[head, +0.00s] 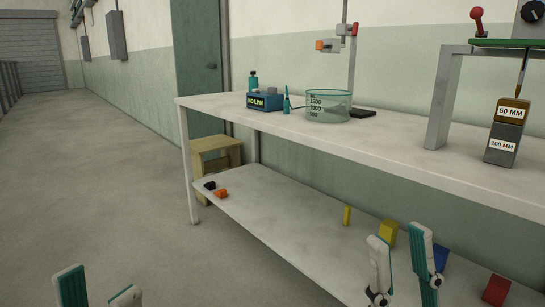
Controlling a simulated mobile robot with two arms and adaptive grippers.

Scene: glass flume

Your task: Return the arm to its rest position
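My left gripper (99,280) shows at the bottom left over the bare floor. Its two white and teal fingers stand apart with nothing between them. My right gripper (398,236) shows at the bottom right, in front of the lower shelf. Its fingers point up and stand apart, with nothing held between them. A yellow block (388,233) on the shelf shows behind its fingertips. Most of both arms is out of view.
The white bench (300,132) carries a glass beaker (328,108), a blue box (261,102), a stand and stacked weights (503,145). The lower shelf (290,215) holds several small coloured blocks. Open floor (90,190) lies left; a wooden stool (213,145) stands behind the bench.

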